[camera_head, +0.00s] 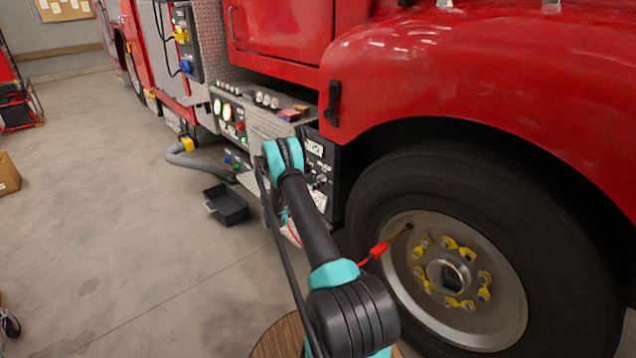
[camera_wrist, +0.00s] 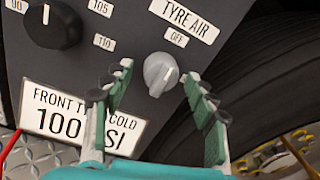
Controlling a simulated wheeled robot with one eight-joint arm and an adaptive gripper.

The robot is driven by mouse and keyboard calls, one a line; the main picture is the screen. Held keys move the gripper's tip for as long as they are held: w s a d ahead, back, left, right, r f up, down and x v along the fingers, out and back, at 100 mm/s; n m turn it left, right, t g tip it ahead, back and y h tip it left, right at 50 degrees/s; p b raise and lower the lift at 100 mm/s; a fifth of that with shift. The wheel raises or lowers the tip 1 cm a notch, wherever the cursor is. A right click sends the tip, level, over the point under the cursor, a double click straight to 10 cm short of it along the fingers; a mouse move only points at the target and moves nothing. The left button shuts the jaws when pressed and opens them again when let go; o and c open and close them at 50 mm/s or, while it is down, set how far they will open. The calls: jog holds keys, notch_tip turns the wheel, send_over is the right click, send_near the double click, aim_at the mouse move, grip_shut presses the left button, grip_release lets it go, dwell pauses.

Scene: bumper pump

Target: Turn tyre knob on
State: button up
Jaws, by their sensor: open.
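The tyre knob (camera_wrist: 160,73) is a light grey knob on a dark panel (camera_wrist: 215,20), under a white label reading TYRE AIR (camera_wrist: 185,16) and a small OFF label (camera_wrist: 176,37). Its pointed end aims downward, slightly left. My gripper (camera_wrist: 158,104) is open, with one finger to the left of the knob and one to the right. The knob shows between the fingertips, and I see no contact. In the head view the panel (camera_head: 320,158) stands just left of the front wheel, and my arm hides my gripper and part of the panel.
A black dial (camera_wrist: 52,24) with pressure numbers is at the panel's upper left, above a white FRONT TYRE COLD label (camera_wrist: 75,117). The large tyre (camera_head: 380,195) stands close on the right. A black tray (camera_head: 228,204) lies on the floor to the left.

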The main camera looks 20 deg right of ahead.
jog(key=shift+w+d, duration=0.15)
jog(key=shift+d, duration=0.35)
jog(key=c, duration=1.2)
jog(key=shift+o, duration=0.2)
